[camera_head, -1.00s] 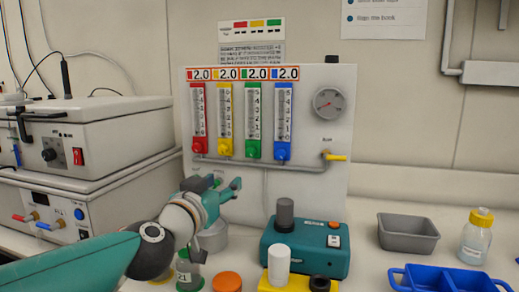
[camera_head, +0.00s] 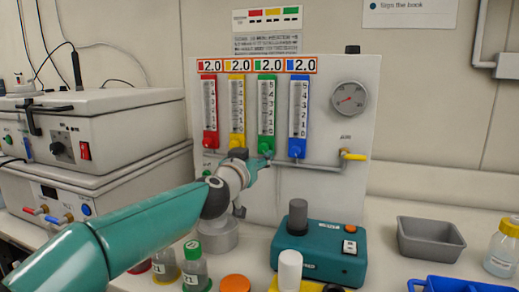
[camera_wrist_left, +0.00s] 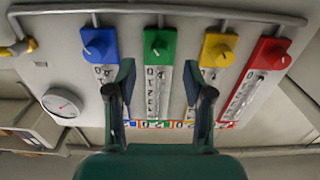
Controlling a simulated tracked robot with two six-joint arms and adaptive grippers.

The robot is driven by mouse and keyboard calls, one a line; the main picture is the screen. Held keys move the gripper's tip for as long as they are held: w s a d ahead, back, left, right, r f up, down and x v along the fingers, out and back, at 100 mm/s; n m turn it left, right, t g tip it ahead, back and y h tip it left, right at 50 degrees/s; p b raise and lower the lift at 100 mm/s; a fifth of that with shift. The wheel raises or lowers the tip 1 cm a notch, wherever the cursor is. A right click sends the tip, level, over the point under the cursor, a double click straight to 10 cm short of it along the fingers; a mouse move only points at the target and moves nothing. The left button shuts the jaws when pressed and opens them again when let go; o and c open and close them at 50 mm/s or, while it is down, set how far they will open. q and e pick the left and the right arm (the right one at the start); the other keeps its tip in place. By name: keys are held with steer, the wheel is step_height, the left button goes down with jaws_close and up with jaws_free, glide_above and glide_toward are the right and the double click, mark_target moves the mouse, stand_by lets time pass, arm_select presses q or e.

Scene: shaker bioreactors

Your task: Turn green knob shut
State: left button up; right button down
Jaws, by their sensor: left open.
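The green knob (camera_head: 266,148) sits at the bottom of the green flowmeter (camera_head: 267,108) on the upright panel, third in the row of red, yellow, green and blue. In the left wrist view, which is upside down, the green knob (camera_wrist_left: 157,43) shows with a pale mark on its face. My left gripper (camera_head: 262,163) is open and close to the green knob in the head view, partly covering the area under it. In the wrist view the open fingers (camera_wrist_left: 158,75) stand either side of the green column, with the knob uncovered beyond their tips. No contact shows.
The yellow knob (camera_wrist_left: 218,48) and blue knob (camera_wrist_left: 99,43) flank the green one closely. The red knob (camera_wrist_left: 271,53) is farther out. A pipe (camera_wrist_left: 160,15) runs along the panel beside the knobs. A teal stirrer (camera_head: 320,252) and capped bottles (camera_head: 196,270) stand on the bench below.

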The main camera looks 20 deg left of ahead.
mark_target(261, 150)
arm_select(q)
steer(key=shift+w+d+p, duration=0.1)
steer(key=shift+w+p, duration=0.55)
steer(key=shift+w, duration=1.95)
jaws_close()
